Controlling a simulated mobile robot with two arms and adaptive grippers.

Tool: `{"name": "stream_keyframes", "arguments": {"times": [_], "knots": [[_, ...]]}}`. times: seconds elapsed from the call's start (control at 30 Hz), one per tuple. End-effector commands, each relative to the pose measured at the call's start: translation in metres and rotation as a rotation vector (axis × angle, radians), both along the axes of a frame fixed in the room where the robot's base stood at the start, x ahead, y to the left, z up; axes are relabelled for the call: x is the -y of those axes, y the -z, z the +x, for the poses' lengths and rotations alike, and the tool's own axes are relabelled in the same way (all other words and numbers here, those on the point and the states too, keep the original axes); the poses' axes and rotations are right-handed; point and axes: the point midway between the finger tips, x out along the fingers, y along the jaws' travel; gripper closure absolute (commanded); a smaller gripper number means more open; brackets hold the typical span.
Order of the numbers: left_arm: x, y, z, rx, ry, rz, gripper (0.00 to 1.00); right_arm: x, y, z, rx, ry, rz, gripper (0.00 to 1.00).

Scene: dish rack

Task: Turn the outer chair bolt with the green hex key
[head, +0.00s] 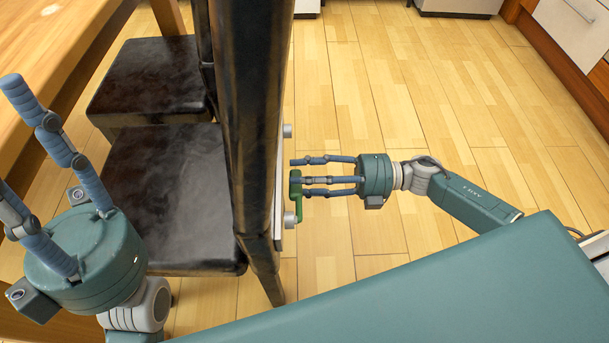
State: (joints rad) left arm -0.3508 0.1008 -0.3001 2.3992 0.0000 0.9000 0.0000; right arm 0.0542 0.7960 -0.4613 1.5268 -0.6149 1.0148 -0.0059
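The green hex key (296,188) is at the side of the dark chair back (248,110), against a pale plate (279,190). Its lower end is by the lower grey bolt (290,220). Another grey bolt (287,131) sticks out higher in the picture. My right gripper (297,172) points left at the key, its fingers straight and spread apart. Its lower fingertips are at the key's edge; I cannot tell whether they touch it. My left gripper (10,140) is open and empty at the left, near the table.
A wooden table (100,28) stands at the upper left. The dark chair seat (165,190) and another dark seat (150,78) are beside it. Wooden floor (440,90) lies open on the right, with cabinets (575,28) at the upper right.

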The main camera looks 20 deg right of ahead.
Motion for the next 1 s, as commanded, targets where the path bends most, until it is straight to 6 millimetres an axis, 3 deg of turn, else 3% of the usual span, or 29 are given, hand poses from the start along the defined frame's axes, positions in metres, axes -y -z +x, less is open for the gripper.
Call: {"name": "stream_keyframes", "arguments": {"times": [0.1,0.2,0.53,0.8,1.0], "knots": [[0.000,0.000,0.000,-0.002,0.000,0.000,0.60,0.000,0.000,0.000,0.000,0.001,-0.001,0.56],[0.000,0.001,0.000,-0.002,0.000,0.000,0.60,0.001,0.000,0.000,0.000,0.001,0.000,0.70],[0.000,0.000,0.000,-0.002,0.000,0.000,0.60,0.000,0.001,0.000,-0.012,0.001,0.003,0.70],[0.000,-0.008,0.000,-0.001,0.000,-0.001,0.60,-0.003,0.026,-0.012,-0.228,0.002,0.064,0.70],[0.000,-0.008,0.000,0.000,0.000,-0.001,0.60,-0.004,0.033,-0.015,-0.291,0.001,0.084,0.70]]}}
